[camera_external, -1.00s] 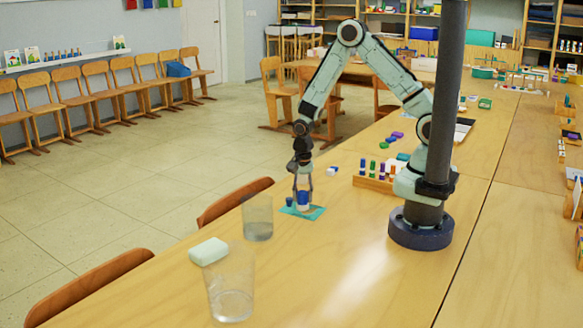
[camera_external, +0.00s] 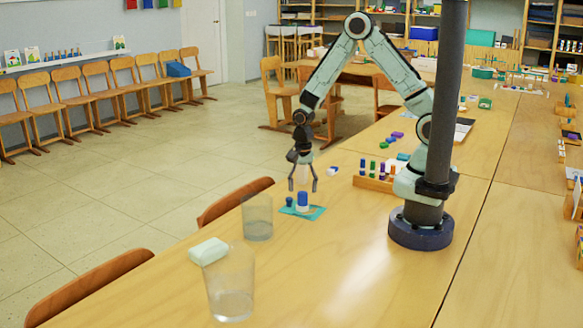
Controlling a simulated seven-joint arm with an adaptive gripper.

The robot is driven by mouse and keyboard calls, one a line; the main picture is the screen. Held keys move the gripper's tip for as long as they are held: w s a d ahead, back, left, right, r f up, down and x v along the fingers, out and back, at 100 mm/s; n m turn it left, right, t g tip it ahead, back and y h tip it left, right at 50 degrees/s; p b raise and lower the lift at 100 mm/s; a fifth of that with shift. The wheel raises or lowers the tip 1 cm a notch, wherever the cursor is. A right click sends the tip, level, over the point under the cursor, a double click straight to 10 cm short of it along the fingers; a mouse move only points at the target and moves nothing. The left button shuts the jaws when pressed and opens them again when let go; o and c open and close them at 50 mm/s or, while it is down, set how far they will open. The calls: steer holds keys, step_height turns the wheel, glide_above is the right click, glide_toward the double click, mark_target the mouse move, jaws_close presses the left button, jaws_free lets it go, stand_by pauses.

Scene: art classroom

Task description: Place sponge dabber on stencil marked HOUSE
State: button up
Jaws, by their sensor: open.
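A blue and white cylindrical piece, seemingly the sponge dabber (camera_external: 303,201), stands upright on a flat teal sheet (camera_external: 316,213), seemingly a stencil. A smaller dark blue piece (camera_external: 289,202) stands just left of it, at the sheet's left edge. Any lettering on the sheet is too small to read. My gripper (camera_external: 302,188) is open and empty, pointing down. Its fingertips are above and apart from the blue and white piece.
Two clear cups (camera_external: 257,218) (camera_external: 230,286) stand front left of the sheet, with a pale green block (camera_external: 208,251) by them. A wooden rack (camera_external: 373,183) holds several coloured pieces to the right. Open table lies right of the cups.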

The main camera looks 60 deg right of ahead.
mark_target(303, 193)
step_height(303, 193, up, 9)
steer(key=s+d+r+n, duration=0.1)
steer(key=s+r+n, duration=0.4)
steer(key=s, duration=0.5)
steer(key=s+d+r+n, duration=0.2)
steer(key=s+r+n, duration=0.3)
steer(key=s+n, duration=0.3)
steer(key=shift+s+d+r+n+y, duration=0.2)
steer(key=shift+s+n+y, duration=0.2)
steer(key=shift+s, duration=0.7)
